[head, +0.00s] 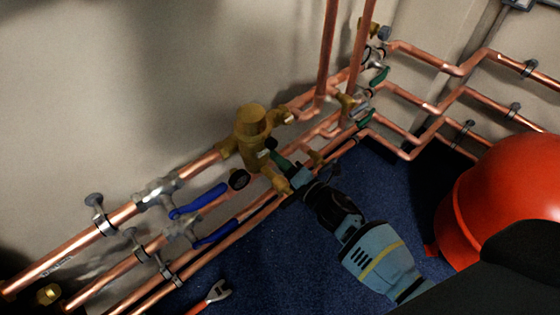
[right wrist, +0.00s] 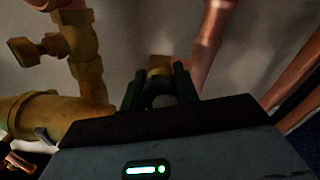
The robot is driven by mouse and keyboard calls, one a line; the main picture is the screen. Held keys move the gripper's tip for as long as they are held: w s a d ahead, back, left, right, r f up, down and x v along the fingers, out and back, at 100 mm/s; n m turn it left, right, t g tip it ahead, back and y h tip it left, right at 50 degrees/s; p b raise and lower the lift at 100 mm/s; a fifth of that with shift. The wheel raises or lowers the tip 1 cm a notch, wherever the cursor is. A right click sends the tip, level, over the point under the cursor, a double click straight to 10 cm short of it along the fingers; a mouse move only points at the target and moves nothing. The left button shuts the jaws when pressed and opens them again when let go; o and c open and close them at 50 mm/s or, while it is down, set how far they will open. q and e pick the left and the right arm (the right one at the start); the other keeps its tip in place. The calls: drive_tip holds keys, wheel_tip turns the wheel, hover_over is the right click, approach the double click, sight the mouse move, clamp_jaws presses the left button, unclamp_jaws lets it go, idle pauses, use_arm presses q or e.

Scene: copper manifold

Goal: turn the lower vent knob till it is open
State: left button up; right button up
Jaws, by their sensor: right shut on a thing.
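My right gripper (head: 279,158) reaches in from the lower right to the brass valve body (head: 252,135) on the copper pipes. In the right wrist view its two dark green fingers (right wrist: 159,92) are shut on a small grey round part, which looks like the lower vent knob (right wrist: 161,101). A brass piece (right wrist: 159,63) shows just behind it. In the head view the knob is hidden by the gripper and the brass fittings, so how far it is turned cannot be told. My left gripper is in neither view.
Copper pipes run along the wall, with blue lever handles (head: 200,201) at left and green handles (head: 378,76) at upper right. A black round gauge (head: 238,180) sits beside the brass body. A large red rounded object (head: 505,185) stands at right. A wrench (head: 217,292) lies low.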

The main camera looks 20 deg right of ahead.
drive_tip(key=o, duration=1)
drive_tip(key=shift+c, duration=0.2)
drive_tip(key=p+v, duration=0.1)
drive_tip(key=v, duration=0.7)
drive_tip(key=shift+p, duration=0.35)
